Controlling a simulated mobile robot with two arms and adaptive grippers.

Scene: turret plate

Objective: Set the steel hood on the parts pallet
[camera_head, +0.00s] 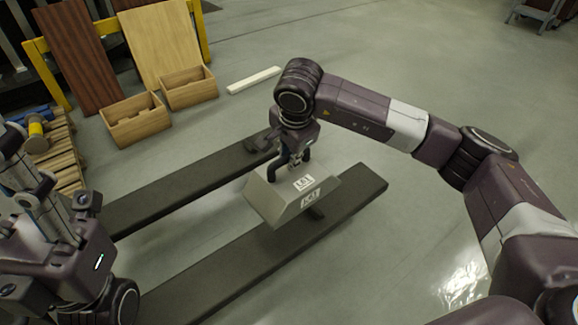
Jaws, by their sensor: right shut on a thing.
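The steel hood (283,203) is a grey box with sloping sides and white labels on its faces. My right gripper (293,173) is shut on the top of the hood and holds it from above, slightly tilted in the picture. The hood appears above the floor and overlaps a long dark beam. A slatted wooden pallet (62,168) stands at the left, partly hidden by my left arm; I take it to be the parts pallet. The hood is well to its right. Parts of my left arm fill the lower left, and its jaws cannot be made out.
A yellow and blue spool-like part (36,136) is on the pallet. Two open wooden boxes (136,119) stand behind it, before boards leaning on a yellow frame (47,75). A pale bar (254,80) lies on the floor.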

